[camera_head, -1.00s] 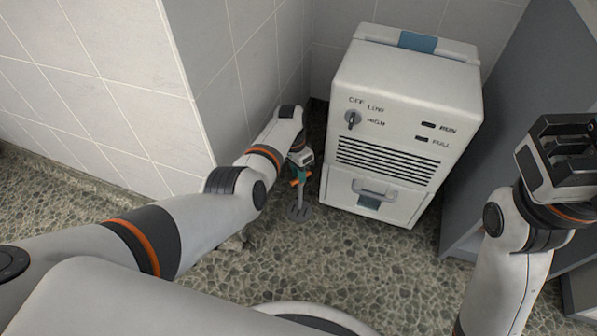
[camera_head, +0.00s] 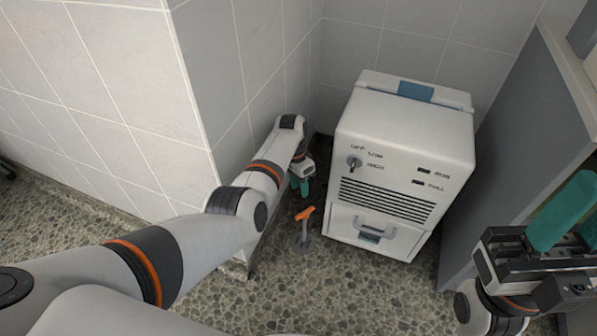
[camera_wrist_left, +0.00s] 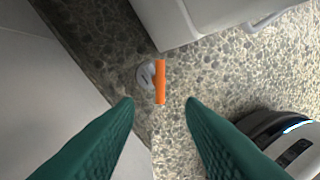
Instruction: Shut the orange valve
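The orange valve (camera_head: 305,214) is a bar-shaped handle on a grey stem with a round grey foot on the pebbled floor. In the left wrist view the orange handle (camera_wrist_left: 160,82) lies ahead of the gap between my fingertips, with the grey disc to its left. My left gripper (camera_head: 300,187) is above and behind the handle in the head view, apart from it. Its two green fingers (camera_wrist_left: 159,105) are spread, with nothing between them. My right gripper (camera_head: 575,215) is raised at the right edge, partly cut off, and its finger gap is unclear.
A white machine (camera_head: 400,160) with a dial, vents and a drawer stands just right of the valve. A tiled wall corner (camera_head: 200,95) is close to my left arm. A grey panel (camera_head: 520,130) stands at right. Pebbled floor (camera_head: 370,285) in front is clear.

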